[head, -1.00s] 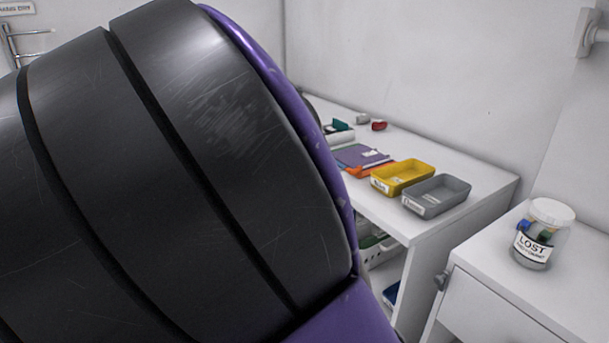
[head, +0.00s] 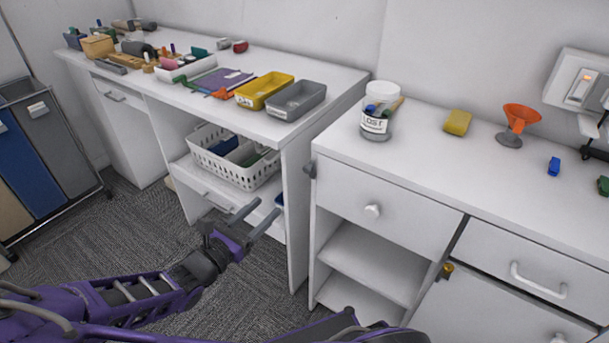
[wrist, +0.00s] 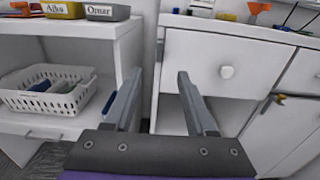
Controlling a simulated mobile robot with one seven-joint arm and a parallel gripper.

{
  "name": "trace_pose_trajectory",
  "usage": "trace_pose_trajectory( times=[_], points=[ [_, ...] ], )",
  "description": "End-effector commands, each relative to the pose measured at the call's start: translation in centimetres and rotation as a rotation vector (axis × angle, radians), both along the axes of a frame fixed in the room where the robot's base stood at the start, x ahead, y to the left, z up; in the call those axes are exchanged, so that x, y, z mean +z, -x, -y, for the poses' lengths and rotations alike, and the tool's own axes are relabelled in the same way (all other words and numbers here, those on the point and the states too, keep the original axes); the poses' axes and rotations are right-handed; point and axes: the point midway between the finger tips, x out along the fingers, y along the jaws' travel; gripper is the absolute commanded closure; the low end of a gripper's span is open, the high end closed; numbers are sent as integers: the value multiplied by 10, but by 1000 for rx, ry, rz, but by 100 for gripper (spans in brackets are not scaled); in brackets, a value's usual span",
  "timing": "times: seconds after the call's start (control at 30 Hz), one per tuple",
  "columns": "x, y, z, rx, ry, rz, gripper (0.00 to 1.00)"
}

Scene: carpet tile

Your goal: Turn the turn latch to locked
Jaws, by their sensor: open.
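A small brass-coloured fitting, which looks like the turn latch (head: 446,270), sits at the upper left edge of the lower right cabinet door (head: 500,310). It also shows at the right of the wrist view (wrist: 280,98), too small to read its turn position. My gripper (head: 268,208) is open and empty, in front of the gap between the desk and the cabinet. In the wrist view its two fingers (wrist: 160,76) stand apart, left of the latch and not touching it.
The white cabinet has a knobbed drawer (head: 385,212) above open shelves. A grey fitting (head: 309,171) sticks out from its left side. A jar (head: 380,112), yellow sponge (head: 457,122) and orange funnel (head: 518,122) stand on top. A white basket (head: 232,165) sits under the desk.

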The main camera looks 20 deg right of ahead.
Motion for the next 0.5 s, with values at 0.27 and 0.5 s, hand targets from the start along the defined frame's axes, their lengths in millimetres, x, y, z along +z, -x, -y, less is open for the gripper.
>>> trace_pose_trajectory(
  times=[0.27, 0.5],
  points=[
    [-1, -33, 52, -7, 2, 0, 44],
    [-1, -61, 94, -5, 2, 1, 44]
  ],
)
